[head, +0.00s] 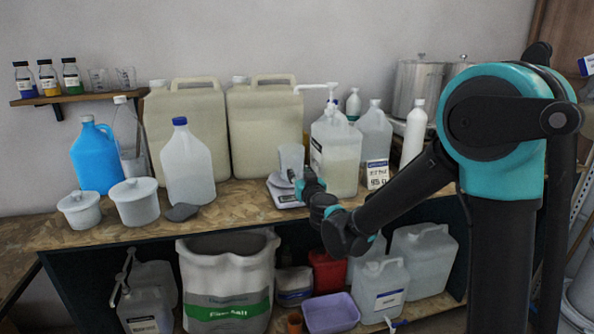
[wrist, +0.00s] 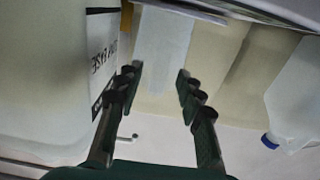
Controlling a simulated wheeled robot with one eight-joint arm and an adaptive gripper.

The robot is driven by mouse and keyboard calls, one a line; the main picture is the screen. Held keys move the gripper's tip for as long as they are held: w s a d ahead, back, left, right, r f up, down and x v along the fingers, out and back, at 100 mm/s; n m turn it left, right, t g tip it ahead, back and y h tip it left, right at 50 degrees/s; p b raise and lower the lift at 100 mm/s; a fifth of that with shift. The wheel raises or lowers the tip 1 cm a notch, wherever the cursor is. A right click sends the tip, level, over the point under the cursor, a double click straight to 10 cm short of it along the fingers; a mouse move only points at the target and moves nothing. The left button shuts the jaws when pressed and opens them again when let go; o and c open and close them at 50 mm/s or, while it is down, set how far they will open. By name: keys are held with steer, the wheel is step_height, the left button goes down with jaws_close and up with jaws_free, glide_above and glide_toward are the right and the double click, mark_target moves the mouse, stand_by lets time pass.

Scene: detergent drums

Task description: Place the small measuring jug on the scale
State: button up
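The small measuring jug (head: 291,160) is clear and looks upright over the flat white scale (head: 284,197) on the bench. Its base seems to rest on the scale's plate, but my gripper partly covers that spot. My gripper (head: 295,180) is close at the jug's right side. In the wrist view, which is upside down, the jug (wrist: 165,50) is just beyond the fingertips (wrist: 160,72). The fingers are apart, overlap the jug's edges in the picture, and look open with nothing clearly pinched. Part of the scale (wrist: 185,10) shows at the top.
A labelled pump container (head: 340,160) stands close right of the scale, its label also in the wrist view (wrist: 103,60). Large cream canisters (head: 265,125) stand behind. A blue-capped bottle (head: 188,165) stands to the left.

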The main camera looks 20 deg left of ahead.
steer(key=s+d+n+g+y, duration=0.2)
steer(key=s+d, duration=0.6)
steer(key=d, duration=0.4)
steer(key=s+d+f+m+g+h, duration=0.2)
steer(key=s+d+f, duration=0.4)
steer(key=d, duration=0.5)
steer(key=s+d+f+m+g+h, duration=0.3)
steer(key=s+d+f+g+h, duration=0.1)
steer(key=d+f, duration=0.5)
steer(key=s+d+f+m+g+h, duration=0.3)
steer(key=s+d+f+h, duration=0.2)
steer(key=d, duration=0.8)
steer(key=s+f, duration=0.2)
steer(key=s, duration=0.1)
steer(key=shift+d+f+h, duration=0.25)
steer(key=shift+h, duration=0.05)
